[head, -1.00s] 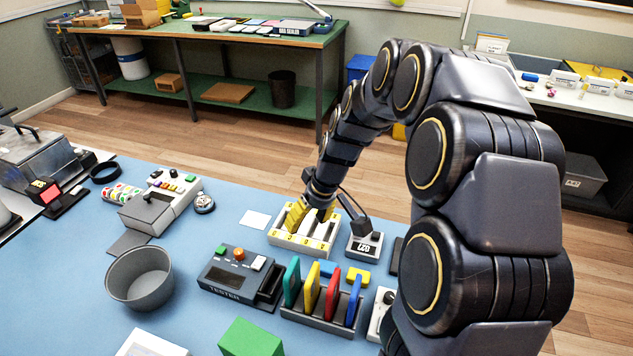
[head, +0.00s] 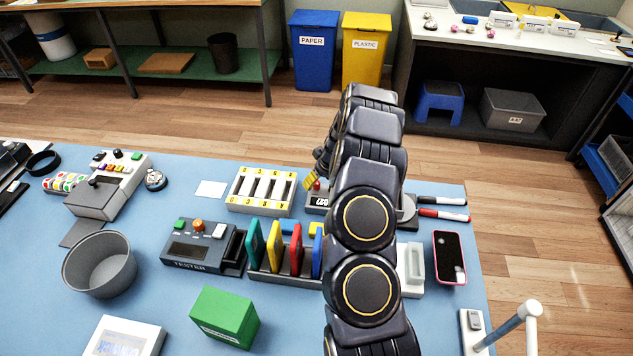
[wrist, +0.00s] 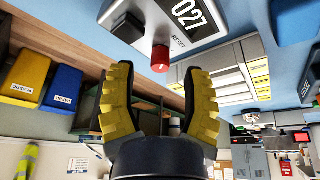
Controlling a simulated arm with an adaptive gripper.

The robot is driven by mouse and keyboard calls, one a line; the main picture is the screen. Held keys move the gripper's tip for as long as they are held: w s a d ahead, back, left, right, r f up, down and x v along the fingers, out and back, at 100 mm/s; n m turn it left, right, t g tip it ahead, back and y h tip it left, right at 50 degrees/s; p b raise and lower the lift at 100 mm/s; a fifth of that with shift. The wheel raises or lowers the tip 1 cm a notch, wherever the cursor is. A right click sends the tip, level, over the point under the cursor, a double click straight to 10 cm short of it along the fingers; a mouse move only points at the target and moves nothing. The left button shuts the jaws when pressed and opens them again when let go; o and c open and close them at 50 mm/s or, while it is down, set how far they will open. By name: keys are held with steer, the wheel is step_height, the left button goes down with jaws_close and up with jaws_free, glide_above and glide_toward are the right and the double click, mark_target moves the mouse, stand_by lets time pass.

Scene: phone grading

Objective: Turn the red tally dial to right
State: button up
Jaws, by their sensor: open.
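The red tally dial (wrist: 160,58) is a small knob on the front edge of the tally counter (wrist: 212,40), whose display reads 027 in the wrist view. In the head view the counter (head: 314,207) is partly hidden behind my arm, and a bit of the red dial (head: 317,186) shows at its top. My gripper (wrist: 158,82) has two yellow ribbed fingers spread apart with nothing between them. The dial appears just beyond the fingertips, in the gap, and apart from both. In the head view my gripper (head: 309,180) is mostly hidden by my arm.
A slotted white-and-yellow rack (head: 262,190) stands left of the counter. In front are a rack of coloured cards (head: 285,276) and the tester (head: 197,245). A phone (head: 449,258) and markers (head: 440,214) lie right of my arm. Blue mat is clear around the white card (head: 210,189).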

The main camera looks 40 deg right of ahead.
steer(key=shift+x, duration=1.15)
jaws_close()
steer(key=shift+m, duration=0.3)
steer(key=shift+m+h, duration=0.5)
steer(key=shift+m, duration=0.5)
steer(key=m+h, duration=0.1)
steer(key=m, duration=0.3)
steer(key=shift+g+h, duration=0.3)
steer(key=shift+h, duration=0.1)
steer(key=m+g, duration=0.1)
steer(key=m, duration=0.2)
steer(key=m+g+h, duration=0.1)
steer(key=m, duration=0.2)
steer(key=shift+m, duration=0.4)
